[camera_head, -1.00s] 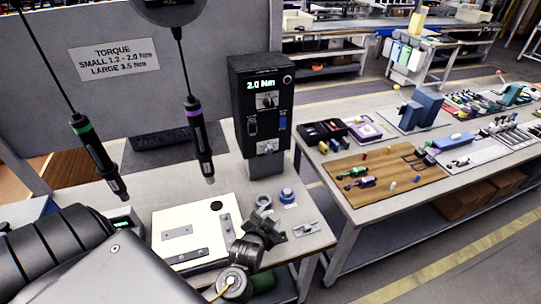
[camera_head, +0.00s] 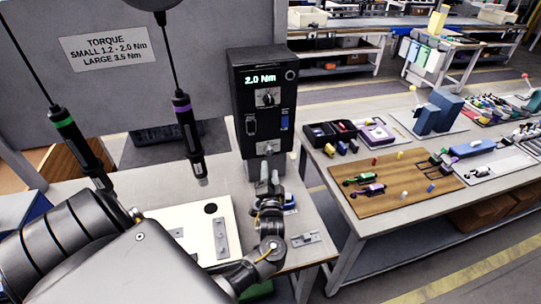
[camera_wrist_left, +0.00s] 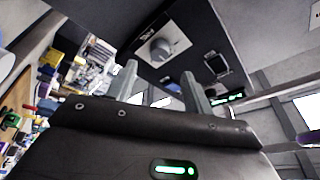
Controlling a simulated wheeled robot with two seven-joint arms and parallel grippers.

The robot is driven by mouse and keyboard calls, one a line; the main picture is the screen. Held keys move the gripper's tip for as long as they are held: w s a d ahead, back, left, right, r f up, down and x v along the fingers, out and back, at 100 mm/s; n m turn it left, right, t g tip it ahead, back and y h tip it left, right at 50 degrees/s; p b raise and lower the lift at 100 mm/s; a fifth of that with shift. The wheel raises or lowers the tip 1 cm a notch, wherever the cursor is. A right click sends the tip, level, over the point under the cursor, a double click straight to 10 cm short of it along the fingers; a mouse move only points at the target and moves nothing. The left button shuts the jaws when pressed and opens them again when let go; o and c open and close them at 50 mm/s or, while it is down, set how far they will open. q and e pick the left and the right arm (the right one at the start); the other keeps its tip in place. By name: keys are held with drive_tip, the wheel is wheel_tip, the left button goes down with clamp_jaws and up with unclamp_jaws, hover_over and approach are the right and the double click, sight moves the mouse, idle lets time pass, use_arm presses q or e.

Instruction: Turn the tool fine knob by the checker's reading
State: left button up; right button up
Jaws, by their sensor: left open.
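The black checker (camera_head: 262,130) stands on the bench and reads 2.0 Nm. A screwdriver with a purple band (camera_head: 187,125) hangs on a cable left of the checker, and one with a green band (camera_head: 78,145) hangs further left. My left gripper (camera_head: 268,174) is upright in front of the checker's lower part, open, below the knob. In the left wrist view its two fingers (camera_wrist_left: 160,82) point toward the checker front, with nothing between them. My right gripper is out of view.
A white board with brackets (camera_head: 205,218) lies on the bench, partly behind my left arm. A blue roll (camera_head: 291,204) and a metal plate (camera_head: 305,239) lie to the right. A grey panel with a torque sign (camera_head: 107,44) stands behind. Another table (camera_head: 372,222) is at right.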

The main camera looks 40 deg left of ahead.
sight(270, 153)
use_arm(q)
drive_tip(key=p+x, duration=0.1)
drive_tip(key=x, duration=0.4)
drive_tip(key=shift+w+a+r, duration=0.2)
drive_tip(key=shift+w, duration=0.15)
drive_tip(key=shift+w+a, duration=0.35)
drive_tip(key=shift+w, duration=0.1)
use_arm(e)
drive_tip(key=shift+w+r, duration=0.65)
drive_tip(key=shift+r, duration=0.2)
